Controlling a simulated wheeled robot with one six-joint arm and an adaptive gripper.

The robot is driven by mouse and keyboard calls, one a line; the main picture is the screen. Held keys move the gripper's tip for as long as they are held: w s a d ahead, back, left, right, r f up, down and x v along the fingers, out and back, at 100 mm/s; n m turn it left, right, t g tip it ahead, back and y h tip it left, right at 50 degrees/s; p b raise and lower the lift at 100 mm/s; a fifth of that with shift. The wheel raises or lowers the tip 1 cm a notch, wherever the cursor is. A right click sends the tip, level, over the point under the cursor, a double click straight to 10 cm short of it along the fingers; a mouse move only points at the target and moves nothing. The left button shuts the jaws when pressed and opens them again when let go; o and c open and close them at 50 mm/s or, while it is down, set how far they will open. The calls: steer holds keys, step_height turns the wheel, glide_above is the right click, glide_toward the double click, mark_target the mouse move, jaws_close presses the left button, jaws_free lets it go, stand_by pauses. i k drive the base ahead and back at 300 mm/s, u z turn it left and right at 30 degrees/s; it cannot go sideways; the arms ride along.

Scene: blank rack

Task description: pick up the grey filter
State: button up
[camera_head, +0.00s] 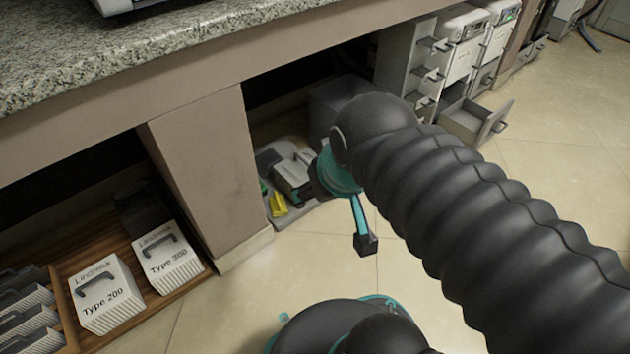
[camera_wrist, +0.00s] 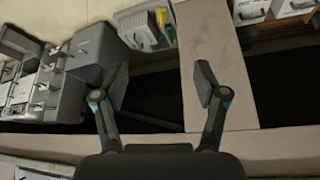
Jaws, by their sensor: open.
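I cannot tell for sure which thing is the grey filter. A dark grey pleated block (camera_head: 142,208) stands at the back of the wooden tray, behind the white Type 300 filter (camera_head: 168,258). Several grey pleated blocks with dark handles (camera_head: 28,318) stand at the tray's left, partly cut off by the picture edge. My gripper (camera_wrist: 160,88) is open, with nothing between its fingers in the wrist view. In the head view one finger of my gripper (camera_head: 364,238) shows below the arm, right of the pillar and apart from the tray; the rest is hidden.
The white Type 200 filter (camera_head: 103,295) stands in the wooden tray (camera_head: 135,312). A beige pillar (camera_head: 208,165) divides the tray from a grey bin of loose items (camera_head: 285,208). A granite counter (camera_head: 180,40) overhangs both. An open drawer (camera_head: 470,122) juts out at the back right.

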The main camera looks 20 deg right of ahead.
mark_target(291, 172)
steer(key=z, duration=0.1)
steer(key=k, duration=0.45)
steer(key=u, duration=0.75)
steer(key=i, duration=0.85)
steer(key=z, duration=0.2)
